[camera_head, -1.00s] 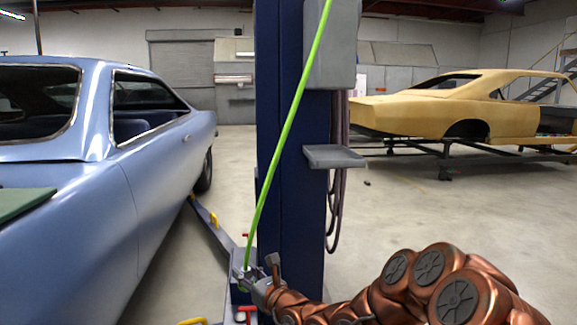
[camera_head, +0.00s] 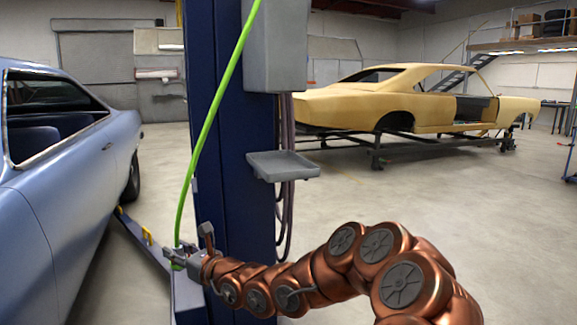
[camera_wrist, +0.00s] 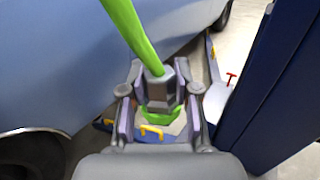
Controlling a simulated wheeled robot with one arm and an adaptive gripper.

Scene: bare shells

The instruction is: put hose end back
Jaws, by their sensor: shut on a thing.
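The green hose (camera_head: 212,115) hangs down from above, in front of the blue post, to my gripper (camera_head: 175,255). In the wrist view the hose (camera_wrist: 133,30) runs into a grey hose end (camera_wrist: 160,87) between the fingers of my gripper (camera_wrist: 160,108). My gripper is shut on this hose end, which points down. In the head view the hose end is too small and covered to make out. A grey tray (camera_head: 283,165) sticks out from the post, above and right of my gripper, and looks empty.
The blue post (camera_head: 232,150) stands close beside my gripper, with a grey box (camera_head: 276,45) and dark hanging cables (camera_head: 285,200). A blue car (camera_head: 70,190) stands at left. A yellow car shell (camera_head: 410,105) rests on a rack at the back. The floor at right is clear.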

